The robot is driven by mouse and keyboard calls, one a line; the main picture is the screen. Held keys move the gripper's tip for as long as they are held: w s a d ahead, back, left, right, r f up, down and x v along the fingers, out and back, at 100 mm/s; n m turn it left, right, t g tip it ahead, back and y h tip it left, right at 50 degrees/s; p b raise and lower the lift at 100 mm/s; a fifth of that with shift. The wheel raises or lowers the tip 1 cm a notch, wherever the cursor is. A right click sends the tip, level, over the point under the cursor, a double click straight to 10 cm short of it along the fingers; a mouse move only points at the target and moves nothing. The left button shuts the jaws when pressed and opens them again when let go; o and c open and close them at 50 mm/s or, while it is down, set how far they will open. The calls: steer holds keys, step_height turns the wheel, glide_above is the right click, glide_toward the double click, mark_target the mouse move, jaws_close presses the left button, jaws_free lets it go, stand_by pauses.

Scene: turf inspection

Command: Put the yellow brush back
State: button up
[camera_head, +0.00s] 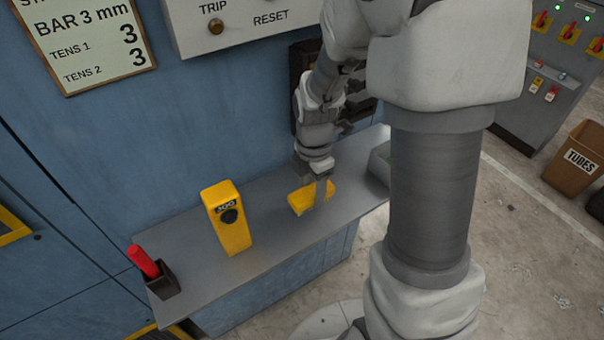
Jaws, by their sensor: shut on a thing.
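The yellow brush (303,200) is at the right-middle of the grey shelf. Its yellow body shows on both sides of my gripper (321,190), which points down and is shut on it. My fingers cover part of the brush. I cannot tell whether the brush touches the shelf or is just above it.
On the grey shelf (195,253) stand a yellow device with a black knob (228,232) and a dark holder with a red-handled thing (145,262). A grey-green box (380,162) sits at the right end, partly behind my arm. A dark rack (298,62) is on the blue wall.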

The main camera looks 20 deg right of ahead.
mark_target(310, 200)
steer(key=shift+w+a+f, duration=0.15)
steer(key=shift+w+f, duration=0.15)
steer(key=shift+w, duration=0.05)
steer(key=shift+f, duration=1.9)
steer(key=shift+f, duration=0.1)
steer(key=o, duration=1.2)
